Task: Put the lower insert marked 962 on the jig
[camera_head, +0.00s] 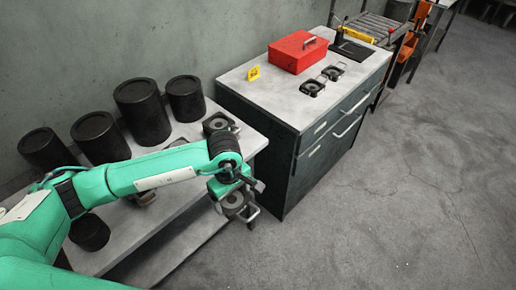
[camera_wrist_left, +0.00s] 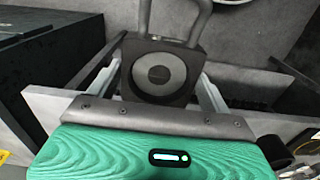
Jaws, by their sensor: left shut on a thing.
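My left gripper (camera_head: 234,182) is shut on a dark square insert (camera_head: 233,205) with a round ring face and a looped handle. It holds the insert off the front edge of the light shelf table, above the floor. In the left wrist view the insert (camera_wrist_left: 160,72) sits between the two pale fingers, with its handle pointing away from the palm. No number can be read on it. Similar inserts with handles stand on the cabinet top (camera_head: 312,88), and another lies on the shelf table (camera_head: 219,122). I cannot tell which thing is the jig. My right gripper is out of view.
Several black cylinders (camera_head: 143,110) stand along the back of the shelf table (camera_head: 190,132). A dark cabinet (camera_head: 300,150) carries a red box (camera_head: 297,52) and a yellow marker (camera_head: 254,73). A roller rack (camera_head: 372,27) stands beyond it. The floor at right is clear.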

